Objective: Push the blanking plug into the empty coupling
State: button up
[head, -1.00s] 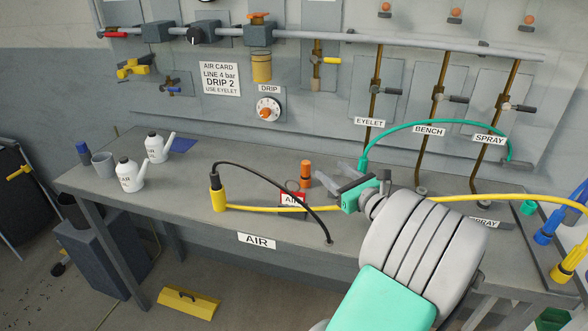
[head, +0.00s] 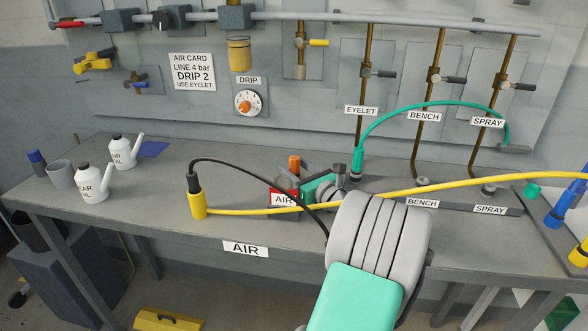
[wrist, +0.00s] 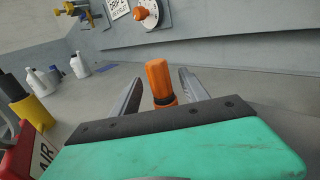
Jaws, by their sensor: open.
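The orange blanking plug (head: 294,164) stands upright with a dark lower part near the red AIR box on the bench. In the wrist view the plug (wrist: 160,82) stands between the two grey fingers of my gripper (wrist: 159,76), with a visible gap on each side. My gripper is open and holds nothing. Its green body (head: 318,188) is low over the bench in the head view, and the fingers are partly hidden there. The EYELET position has a green hose (head: 358,158).
The red AIR box (head: 284,198) is close beside my gripper. A yellow hose (head: 400,189) and a black hose (head: 240,166) cross the bench here. White oil cans (head: 94,184) stand at the left. The bench front between them and the hoses is clear.

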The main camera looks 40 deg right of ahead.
jog(key=shift+w+d, duration=0.1)
jog(key=shift+w, duration=0.25)
grip_shut()
dwell(0.3)
